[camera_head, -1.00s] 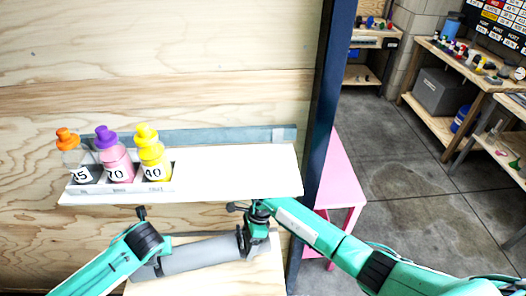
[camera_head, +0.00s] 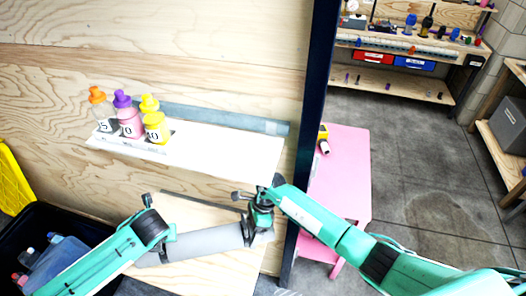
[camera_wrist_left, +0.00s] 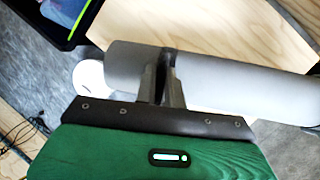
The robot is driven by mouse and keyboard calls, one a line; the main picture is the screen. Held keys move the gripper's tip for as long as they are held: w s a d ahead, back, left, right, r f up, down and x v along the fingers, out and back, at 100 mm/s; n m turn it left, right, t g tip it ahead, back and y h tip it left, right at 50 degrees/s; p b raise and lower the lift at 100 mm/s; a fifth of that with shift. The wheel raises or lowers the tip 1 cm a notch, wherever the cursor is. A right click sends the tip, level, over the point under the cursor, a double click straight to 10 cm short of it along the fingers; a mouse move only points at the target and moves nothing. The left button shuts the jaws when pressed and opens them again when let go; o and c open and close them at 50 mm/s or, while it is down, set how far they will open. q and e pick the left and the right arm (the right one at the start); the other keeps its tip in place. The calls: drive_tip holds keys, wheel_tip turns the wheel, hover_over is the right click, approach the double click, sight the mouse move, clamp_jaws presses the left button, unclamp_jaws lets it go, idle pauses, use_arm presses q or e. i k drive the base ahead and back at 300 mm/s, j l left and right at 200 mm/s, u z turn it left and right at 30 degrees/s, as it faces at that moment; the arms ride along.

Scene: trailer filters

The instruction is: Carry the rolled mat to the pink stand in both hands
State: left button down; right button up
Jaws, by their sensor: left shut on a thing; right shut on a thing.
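The rolled mat (camera_head: 203,243) is a grey cylinder held level across the front of a pale wooden surface. My right gripper (camera_head: 258,226) is shut on its right end in the head view. My left gripper (camera_head: 160,243) is at its left end, partly hidden by its own arm. In the left wrist view the left fingers (camera_wrist_left: 163,80) are shut on the mat (camera_wrist_left: 225,72). The pink stand (camera_head: 343,172) is beyond the dark post, to the right of the mat. A small yellow and white thing lies on its top.
A dark upright post (camera_head: 311,120) stands between the mat and the pink stand. A white shelf (camera_head: 215,155) with several bottles is above the mat. A black bin (camera_head: 25,240) is at lower left. Open concrete floor (camera_head: 420,180) lies right of the stand.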

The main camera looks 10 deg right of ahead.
sight(350, 171)
drive_tip(key=k+l, duration=0.2)
drive_tip(key=l, duration=0.2)
drive_tip(key=k+l, duration=0.15)
drive_tip(key=l, duration=0.25)
drive_tip(key=k+l, duration=0.2)
drive_tip(key=l, duration=0.15)
drive_tip(key=k+l, duration=0.15)
drive_tip(key=l, duration=0.25)
drive_tip(key=k+l, duration=0.2)
drive_tip(key=l, duration=0.2)
drive_tip(key=i+l, duration=0.15)
drive_tip(key=l, duration=0.15)
drive_tip(key=i+l+u, duration=0.1)
drive_tip(key=l, duration=0.15)
drive_tip(key=i+l, duration=0.15)
drive_tip(key=l, duration=0.15)
drive_tip(key=i+l+u, duration=0.1)
drive_tip(key=i+l, duration=0.25)
drive_tip(key=i+l+u, duration=0.1)
drive_tip(key=i+l, duration=0.2)
drive_tip(key=l, duration=0.15)
drive_tip(key=i+l+u, duration=0.1)
drive_tip(key=i+l, duration=0.2)
drive_tip(key=i+l+u, duration=0.1)
drive_tip(key=i+l, duration=0.2)
drive_tip(key=l, duration=0.25)
